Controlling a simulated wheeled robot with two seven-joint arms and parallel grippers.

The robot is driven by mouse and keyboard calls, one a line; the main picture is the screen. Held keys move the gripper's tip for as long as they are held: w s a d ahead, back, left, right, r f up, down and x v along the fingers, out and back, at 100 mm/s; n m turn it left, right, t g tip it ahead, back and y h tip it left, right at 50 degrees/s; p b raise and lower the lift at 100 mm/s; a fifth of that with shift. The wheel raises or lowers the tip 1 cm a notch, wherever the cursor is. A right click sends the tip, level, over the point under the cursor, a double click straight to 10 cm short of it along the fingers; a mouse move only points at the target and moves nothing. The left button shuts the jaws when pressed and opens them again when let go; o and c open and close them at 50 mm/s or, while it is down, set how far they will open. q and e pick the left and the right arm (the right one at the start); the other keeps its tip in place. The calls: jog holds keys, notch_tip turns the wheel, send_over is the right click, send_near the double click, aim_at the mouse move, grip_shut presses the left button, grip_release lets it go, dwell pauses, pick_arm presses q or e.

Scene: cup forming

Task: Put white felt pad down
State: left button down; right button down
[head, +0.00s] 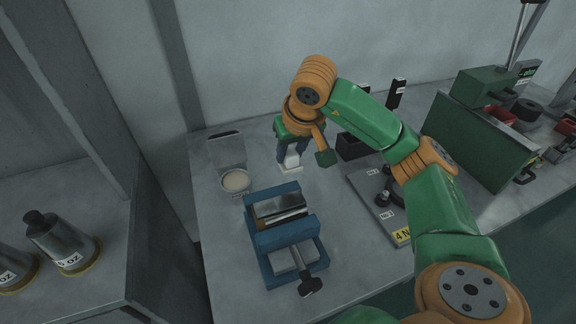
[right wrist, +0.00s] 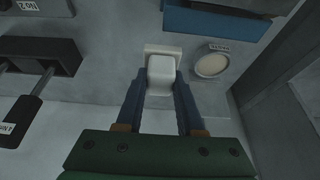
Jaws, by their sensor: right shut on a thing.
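The white felt pad (head: 291,161) is at the back of the bench, between the fingers of my right gripper (head: 290,154). In the right wrist view, the pad (right wrist: 161,70) shows as a pale block between the two blue fingers of the right gripper (right wrist: 160,84). A flat white square piece (right wrist: 163,48) lies at its far end, low over the bench or on it; I cannot tell whether they touch. The right gripper is shut on the pad. My left gripper is not in view.
A blue vise (head: 285,236) stands in front of the pad. A round pale disc (head: 236,180) lies to its left. A dark block rack (head: 352,147) and a grey plate (head: 372,200) are to the right. Bench at front left is clear.

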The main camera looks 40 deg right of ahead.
jog(key=w+d+f, duration=0.1)
jog(key=f, duration=0.1)
jog(key=w+d+f, duration=0.1)
jog(key=w+f, duration=0.1)
jog(key=w+d+f, duration=0.1)
jog(key=w+f, duration=0.1)
jog(key=shift+w+f, duration=0.15)
notch_tip(320, 180, down, 3)
jog(key=shift+w+r+p, duration=0.1)
jog(key=shift+p, duration=0.65)
jog(key=shift+d+f, duration=0.1)
jog(key=shift+f, duration=0.2)
jog(key=shift+f, duration=0.1)
jog(key=c, duration=0.5)
grip_release()
jog(key=shift+r, duration=0.45)
jog(key=v, duration=1.1)
jog(key=shift+r, duration=0.2)
